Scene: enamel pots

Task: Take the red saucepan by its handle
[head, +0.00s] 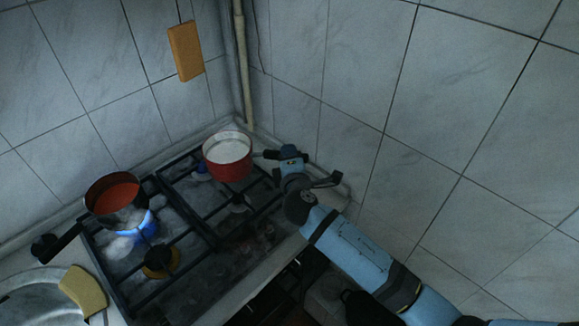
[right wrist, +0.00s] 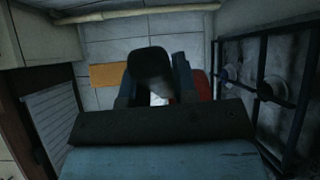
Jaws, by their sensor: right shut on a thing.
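The red saucepan (head: 228,160) has a pale inside and stands upright on the back right part of the stove. Its dark handle (head: 268,154) points right, towards my right gripper (head: 282,154). My right gripper is shut on this handle. In the right wrist view the dark handle (right wrist: 150,66) lies between the fingers, and only a strip of the red pan (right wrist: 203,86) shows beside the right finger. The rest of the pan is hidden there by the gripper. My left gripper is not in view.
A dark pot with orange-red contents (head: 116,194) stands over a lit blue flame (head: 148,226) at the left. Black grates (head: 200,222) cover the stove. Tiled walls close in behind and right. A yellow sponge (head: 84,290) lies at the lower left.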

